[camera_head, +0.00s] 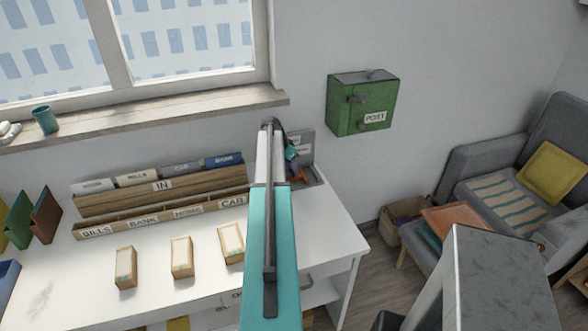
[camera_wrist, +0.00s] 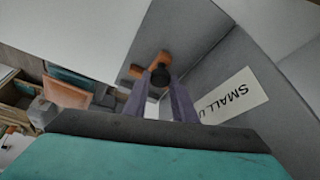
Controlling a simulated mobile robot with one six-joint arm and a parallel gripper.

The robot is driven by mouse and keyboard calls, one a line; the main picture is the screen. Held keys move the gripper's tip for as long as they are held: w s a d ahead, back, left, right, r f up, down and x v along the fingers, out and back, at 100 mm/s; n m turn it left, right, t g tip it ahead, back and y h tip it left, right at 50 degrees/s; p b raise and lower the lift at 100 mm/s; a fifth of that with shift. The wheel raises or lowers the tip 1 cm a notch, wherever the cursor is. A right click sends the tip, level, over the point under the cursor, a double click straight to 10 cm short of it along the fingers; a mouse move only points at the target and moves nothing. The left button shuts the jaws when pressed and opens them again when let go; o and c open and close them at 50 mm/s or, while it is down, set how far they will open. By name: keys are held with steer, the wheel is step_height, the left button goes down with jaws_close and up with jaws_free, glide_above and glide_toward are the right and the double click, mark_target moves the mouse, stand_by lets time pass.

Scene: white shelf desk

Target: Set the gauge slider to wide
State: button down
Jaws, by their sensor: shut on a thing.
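The gauge is a grey panel (camera_head: 307,143) standing at the back right corner of the white desk, with pale labels too small to read from my head camera. Its orange part (camera_head: 300,177) shows low on it, and in the wrist view it is an orange piece (camera_wrist: 148,69) with a dark round knob (camera_wrist: 160,77). My gripper (camera_wrist: 161,88) is shut on the knob, one grey finger on each side. A label reading "SMALL U", cut off by my gripper, is on the grey panel (camera_wrist: 222,75). No "wide" mark is readable, and my arm hides part of the gauge.
A wooden sorter (camera_head: 160,205) marked IN, BILLS, BANK and CAR stands left of my arm. Several small wooden boxes (camera_head: 181,257) stand before it. A green POST box (camera_head: 360,103) hangs on the wall. A grey armchair (camera_head: 483,150) stands right, beyond the desk edge.

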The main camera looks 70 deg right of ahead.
steer(key=w+a+b, duration=0.1)
steer(key=w+a, duration=0.1)
steer(key=w, duration=0.1)
steer(key=shift+a+f+b, duration=0.15)
steer(key=shift+a+b, duration=0.15)
steer(key=shift+a, duration=0.05)
steer(key=shift+w+a, duration=0.3)
steer(key=shift+w, duration=0.1)
steer(key=c, duration=1.5)
jaws_free()
steer(key=shift+r, duration=0.2)
steer(key=b+v, duration=0.3)
steer(key=v, duration=1)
steer(key=shift+a+r+b, duration=0.1)
steer(key=shift+r+b, duration=0.2)
steer(key=shift+r, duration=0.05)
